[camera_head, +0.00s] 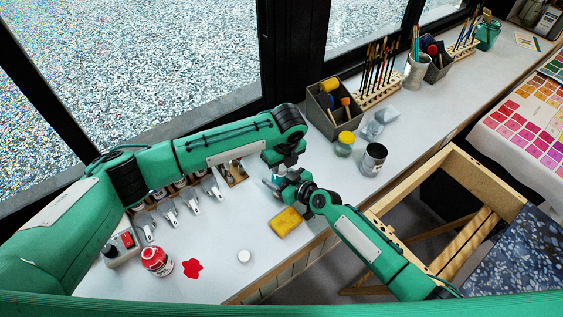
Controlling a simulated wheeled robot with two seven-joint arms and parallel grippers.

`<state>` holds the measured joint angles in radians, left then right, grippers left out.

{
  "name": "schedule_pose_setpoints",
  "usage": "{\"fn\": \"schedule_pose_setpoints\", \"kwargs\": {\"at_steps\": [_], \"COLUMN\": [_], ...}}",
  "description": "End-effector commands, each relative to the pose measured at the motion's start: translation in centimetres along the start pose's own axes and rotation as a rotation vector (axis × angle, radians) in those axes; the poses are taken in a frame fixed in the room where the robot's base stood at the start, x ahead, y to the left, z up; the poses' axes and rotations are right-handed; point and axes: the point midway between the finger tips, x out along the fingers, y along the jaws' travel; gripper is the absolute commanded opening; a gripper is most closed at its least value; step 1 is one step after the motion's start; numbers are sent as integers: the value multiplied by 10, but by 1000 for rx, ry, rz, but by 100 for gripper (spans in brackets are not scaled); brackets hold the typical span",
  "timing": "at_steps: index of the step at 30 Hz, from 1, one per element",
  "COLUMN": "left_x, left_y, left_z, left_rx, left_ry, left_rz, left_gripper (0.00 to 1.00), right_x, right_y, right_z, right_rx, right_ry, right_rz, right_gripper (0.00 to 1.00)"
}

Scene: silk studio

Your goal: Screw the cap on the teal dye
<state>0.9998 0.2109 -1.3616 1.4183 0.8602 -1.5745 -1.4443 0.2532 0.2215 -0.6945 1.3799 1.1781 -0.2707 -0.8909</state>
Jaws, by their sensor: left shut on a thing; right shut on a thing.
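My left gripper (283,170) points down from above, over the table. My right gripper (295,187) comes in from the lower right and meets it just above the yellow sponge. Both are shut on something. A small teal shape (292,177), apparently the teal dye bottle, shows between them, held by my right gripper. The cap seems to be in my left gripper, but the fingers hide it. I cannot tell whether cap and bottle touch.
A yellow sponge (285,222) lies below the grippers. A white round cap (244,256) lies nearer. A yellow jar (345,144) and dark can (374,159) stand right. The table's front edge is close.

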Motion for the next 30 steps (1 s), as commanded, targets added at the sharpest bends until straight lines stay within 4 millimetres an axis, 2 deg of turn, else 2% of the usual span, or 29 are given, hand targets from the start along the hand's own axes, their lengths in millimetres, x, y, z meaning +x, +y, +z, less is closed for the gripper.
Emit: {"fn": "schedule_pose_setpoints", "kwargs": {"at_steps": [5, 12, 15, 26, 27, 30], "left_x": [0, 0, 0, -1, -1, -1], "left_y": [1, 1, 1, 1, 1, 1], "left_z": [1, 1, 1, 1, 1, 1], "left_rx": [88, 422, 513, 561, 561, 561], "left_ry": [0, 0, -1, -1, -1, -1], "left_rz": [-14, -65, -79, -87, -87, -87], "left_gripper": [8, 8, 8, 8, 32, 50], "right_x": [0, 0, 0, 0, 0, 0], "right_y": [0, 0, 0, 0, 0, 0], "right_z": [1, 1, 1, 1, 1, 1], "right_rx": [1, 1, 1, 1, 1, 1], "right_ry": [-2, -2, -2, -2, -2, -2], "right_rz": [0, 0, 0, 0, 0, 0], "right_gripper": [0, 0, 0, 0, 0, 0]}}
